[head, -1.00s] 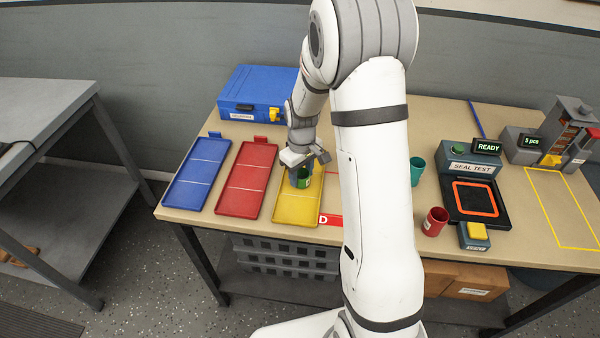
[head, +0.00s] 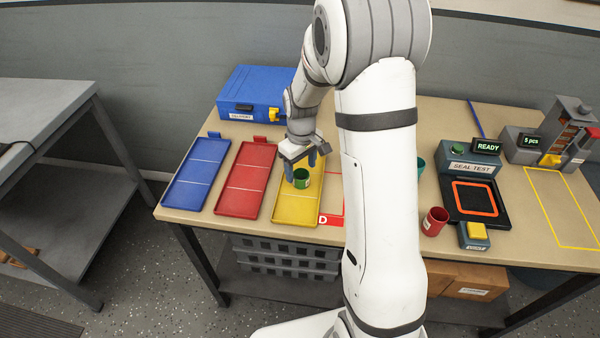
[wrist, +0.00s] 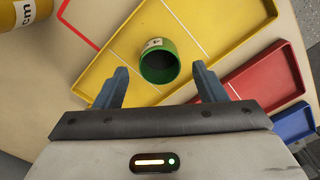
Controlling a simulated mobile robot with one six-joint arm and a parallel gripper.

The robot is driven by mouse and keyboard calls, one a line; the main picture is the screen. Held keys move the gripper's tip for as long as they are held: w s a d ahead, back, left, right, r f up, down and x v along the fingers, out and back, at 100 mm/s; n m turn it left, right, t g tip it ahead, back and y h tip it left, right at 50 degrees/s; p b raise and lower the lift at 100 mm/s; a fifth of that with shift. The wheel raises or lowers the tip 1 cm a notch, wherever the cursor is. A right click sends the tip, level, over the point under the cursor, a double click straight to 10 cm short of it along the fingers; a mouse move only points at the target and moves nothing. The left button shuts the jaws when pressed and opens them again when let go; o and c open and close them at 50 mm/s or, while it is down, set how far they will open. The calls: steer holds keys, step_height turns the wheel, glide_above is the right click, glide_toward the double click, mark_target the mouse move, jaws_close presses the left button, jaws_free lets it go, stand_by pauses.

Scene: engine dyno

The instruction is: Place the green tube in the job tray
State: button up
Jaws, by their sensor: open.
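The green tube (head: 302,178) stands in the yellow tray (head: 285,212), near the tray's middle. In the wrist view the green tube (wrist: 158,62) shows its dark open top and a white label on its side, with the yellow tray (wrist: 215,22) around it. My gripper (head: 301,167) is above the tube, open and empty. In the wrist view its two fingers (wrist: 161,88) are spread to either side, apart from the tube. Which tray is the job tray is not marked legibly here.
A red tray (head: 245,180) and a blue tray (head: 197,173) lie to the left. A blue case (head: 252,92) stands behind them. A red cup (head: 434,221), a teal cup (head: 421,168) and the seal test device (head: 470,165) are to the right. My arm hides part of the table.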

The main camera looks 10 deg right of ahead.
mark_target(301, 174)
step_height(301, 174, up, 8)
steer(key=s+r+m+t, duration=0.1)
steer(key=s+r+m, duration=0.2)
steer(key=s, duration=0.8)
steer(key=s+r+m+t, duration=0.1)
steer(key=s+r, duration=0.4)
steer(key=s, duration=0.6)
steer(key=shift+s+m+t, duration=0.3)
steer(key=shift+s+m, duration=0.1)
steer(key=shift+m, duration=0.5)
